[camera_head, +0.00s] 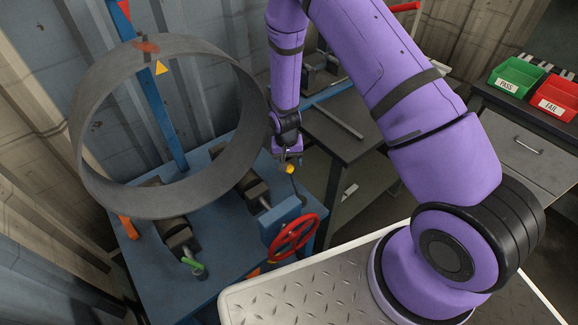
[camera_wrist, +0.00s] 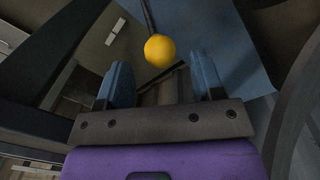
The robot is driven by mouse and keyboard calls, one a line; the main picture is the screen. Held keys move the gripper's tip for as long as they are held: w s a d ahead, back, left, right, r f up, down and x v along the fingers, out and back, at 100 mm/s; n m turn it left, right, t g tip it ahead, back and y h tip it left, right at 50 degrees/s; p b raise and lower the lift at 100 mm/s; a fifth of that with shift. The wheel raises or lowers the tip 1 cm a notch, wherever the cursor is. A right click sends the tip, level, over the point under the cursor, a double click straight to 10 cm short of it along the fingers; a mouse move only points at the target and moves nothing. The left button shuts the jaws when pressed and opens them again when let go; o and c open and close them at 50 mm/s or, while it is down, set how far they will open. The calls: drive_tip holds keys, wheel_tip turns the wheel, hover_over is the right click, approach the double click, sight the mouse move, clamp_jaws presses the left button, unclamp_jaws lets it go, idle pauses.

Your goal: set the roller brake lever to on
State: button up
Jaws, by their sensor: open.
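A lever with a yellow ball knob (camera_head: 289,169) and a thin dark rod stands at the right side of the blue roller bench (camera_head: 222,270); I take it as the roller brake lever. No on or off marking is readable. My gripper (camera_head: 288,156) points down right at the knob. In the wrist view the yellow knob (camera_wrist: 160,50) shows just past the gap between the two blue-grey fingertips (camera_wrist: 163,72). The fingers are apart, with nothing held. Whether either finger touches the knob I cannot tell.
A large grey pipe ring (camera_head: 88,150) rests on dark rollers (camera_head: 178,238) left of my gripper. A dark table (camera_head: 345,142) stands right; green (camera_head: 516,78) and red (camera_head: 556,98) bins sit farther right.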

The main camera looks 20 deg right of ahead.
sight(289, 165)
drive_tip(key=shift+f, duration=1.55)
drive_tip(key=shift+s, duration=0.1)
clamp_jaws()
